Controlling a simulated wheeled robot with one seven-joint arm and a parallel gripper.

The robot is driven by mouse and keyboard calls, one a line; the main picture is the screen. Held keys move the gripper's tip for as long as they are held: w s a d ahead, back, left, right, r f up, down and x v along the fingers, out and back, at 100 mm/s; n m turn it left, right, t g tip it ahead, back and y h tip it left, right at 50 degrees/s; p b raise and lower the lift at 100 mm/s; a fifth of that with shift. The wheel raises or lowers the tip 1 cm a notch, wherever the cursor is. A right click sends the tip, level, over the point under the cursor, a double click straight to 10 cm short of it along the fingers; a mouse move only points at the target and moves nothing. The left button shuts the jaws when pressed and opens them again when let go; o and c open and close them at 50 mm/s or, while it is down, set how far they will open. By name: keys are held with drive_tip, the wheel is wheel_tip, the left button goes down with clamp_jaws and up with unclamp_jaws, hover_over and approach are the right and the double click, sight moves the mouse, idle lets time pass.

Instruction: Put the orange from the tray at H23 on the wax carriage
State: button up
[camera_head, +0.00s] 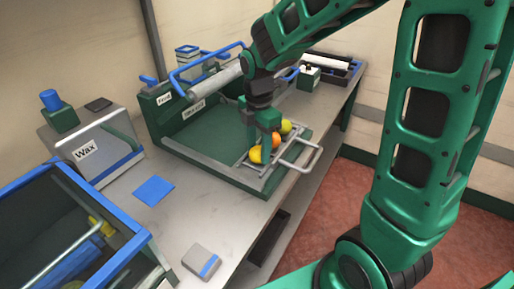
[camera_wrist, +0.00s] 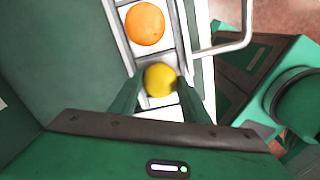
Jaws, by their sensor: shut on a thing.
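My gripper (camera_head: 260,143) is down over a pale slotted tray on the green-bedded station. In the wrist view its fingers (camera_wrist: 160,88) stand either side of a yellow fruit (camera_wrist: 160,80) and are shut on it. An orange fruit (camera_wrist: 145,23) lies farther along the same tray (camera_wrist: 163,113). In the head view an orange fruit (camera_head: 276,141), a yellow-green one (camera_head: 286,126) and a yellow one (camera_head: 256,155) sit close around the fingers. The grey machine labelled Wax (camera_head: 88,150) stands to the left; I cannot tell which part is its carriage.
A blue square (camera_head: 153,190) lies on the bench between the Wax machine and the green station (camera_head: 205,160). A grey block with a blue stripe (camera_head: 201,261) lies near the front. A blue-framed bin (camera_head: 137,243) is at lower left. A tray handle (camera_head: 311,155) juts right.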

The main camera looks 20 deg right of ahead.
sight(258, 148)
drive_tip(key=o, duration=0.9)
wheel_tip(258, 148, up, 12)
drive_tip(key=s+d+f+m, duration=0.3)
drive_tip(key=s+d+m, duration=0.5)
drive_tip(key=s+m, duration=0.3)
drive_tip(key=s+d+f+m, duration=0.3)
drive_tip(key=s+d+m, duration=0.6)
drive_tip(key=m, duration=0.7)
drive_tip(key=s, duration=0.3)
drive_tip(key=shift+s+d, duration=0.2)
